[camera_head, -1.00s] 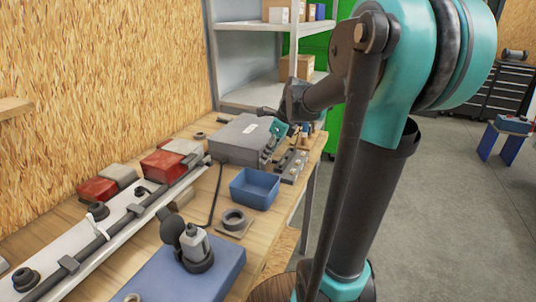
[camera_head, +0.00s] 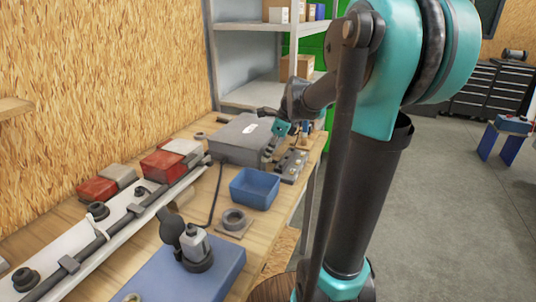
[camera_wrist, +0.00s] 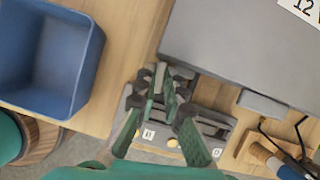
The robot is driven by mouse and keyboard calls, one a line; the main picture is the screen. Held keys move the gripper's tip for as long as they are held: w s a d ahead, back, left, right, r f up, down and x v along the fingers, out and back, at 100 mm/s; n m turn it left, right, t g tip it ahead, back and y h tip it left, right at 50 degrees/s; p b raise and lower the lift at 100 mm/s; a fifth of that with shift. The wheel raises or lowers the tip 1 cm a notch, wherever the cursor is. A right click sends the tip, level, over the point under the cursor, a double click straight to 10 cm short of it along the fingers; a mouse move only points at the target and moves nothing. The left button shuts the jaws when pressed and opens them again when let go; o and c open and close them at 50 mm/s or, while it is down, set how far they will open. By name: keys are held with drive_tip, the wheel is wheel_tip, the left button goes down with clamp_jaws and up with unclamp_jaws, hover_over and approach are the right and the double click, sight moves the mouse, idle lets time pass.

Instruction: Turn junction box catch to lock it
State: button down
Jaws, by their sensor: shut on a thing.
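A large grey box (camera_head: 238,138) with a white label lies on the workbench and looks like the junction box. Its corner (camera_wrist: 230,45) shows in the wrist view, with a small grey block (camera_wrist: 262,103) at its edge that may be a catch. My gripper (camera_head: 270,150) is beside the box, low over a dark grey fixture (camera_head: 292,165). In the wrist view my green fingers (camera_wrist: 161,92) converge on a dark grey part of that fixture (camera_wrist: 207,124) and are shut on it. The fingers hide much of the held part, so I cannot tell its shape.
A blue open bin (camera_head: 254,188) stands in front of the fixture. A ring on a plate (camera_head: 234,220), a blue block with a fitting (camera_head: 197,265) and a long rail (camera_head: 110,235) are nearer. Shelves (camera_head: 262,95) stand behind.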

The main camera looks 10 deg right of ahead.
drive_tip(key=n, duration=0.1)
drive_tip(key=n+g, duration=0.1)
drive_tip(key=n, duration=0.1)
drive_tip(key=shift+w+d+y, duration=0.1)
drive_tip(key=shift+w+y, duration=0.15)
drive_tip(key=shift+y, duration=0.05)
drive_tip(key=c, duration=1.6)
unclamp_jaws()
drive_tip(key=shift+s, duration=0.1)
